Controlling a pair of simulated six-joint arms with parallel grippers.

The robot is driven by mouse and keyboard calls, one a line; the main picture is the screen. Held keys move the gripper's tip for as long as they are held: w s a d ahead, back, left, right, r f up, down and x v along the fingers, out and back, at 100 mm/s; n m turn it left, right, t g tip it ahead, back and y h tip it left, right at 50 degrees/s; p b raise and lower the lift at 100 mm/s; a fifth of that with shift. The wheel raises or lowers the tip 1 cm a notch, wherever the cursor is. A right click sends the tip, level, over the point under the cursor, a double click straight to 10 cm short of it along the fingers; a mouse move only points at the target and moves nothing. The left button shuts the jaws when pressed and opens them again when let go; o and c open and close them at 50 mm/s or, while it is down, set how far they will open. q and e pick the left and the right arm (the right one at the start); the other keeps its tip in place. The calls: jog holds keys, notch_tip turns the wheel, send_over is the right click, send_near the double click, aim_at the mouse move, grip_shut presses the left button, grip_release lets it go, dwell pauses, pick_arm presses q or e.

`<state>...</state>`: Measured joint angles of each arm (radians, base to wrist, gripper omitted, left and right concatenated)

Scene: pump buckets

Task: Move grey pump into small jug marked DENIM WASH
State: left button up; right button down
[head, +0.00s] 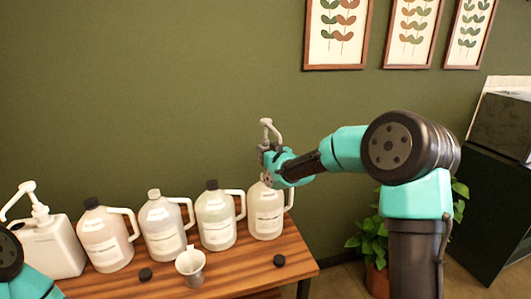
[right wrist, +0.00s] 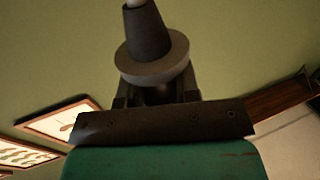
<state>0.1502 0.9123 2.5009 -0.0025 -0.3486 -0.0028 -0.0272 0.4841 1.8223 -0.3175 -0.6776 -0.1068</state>
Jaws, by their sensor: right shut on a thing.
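My right gripper (head: 271,158) is shut on the grey pump (head: 267,132). The pump is upright over the mouth of the rightmost jug (head: 266,215), a translucent jug with a white label. The label is too small to read. Whether the pump's tube is inside that jug or above it is hidden by the gripper. In the right wrist view the pump's grey collar (right wrist: 155,65) and dark tapered body sit between the fingers. My left gripper is not in view; only part of my left arm shows at the lower left.
Three other jugs (head: 105,240) (head: 164,228) (head: 215,218) stand in a row with caps on. A white container (head: 52,248) with a pump is at far left.

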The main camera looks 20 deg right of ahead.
aim_at(265, 131)
jog(key=shift+r, duration=3.55)
jog(key=shift+r, duration=3.5)
jog(key=shift+r, duration=1.05)
jog(key=s+a+r, duration=0.1)
jog(key=s, duration=2.4)
jog(key=shift+a, duration=0.25)
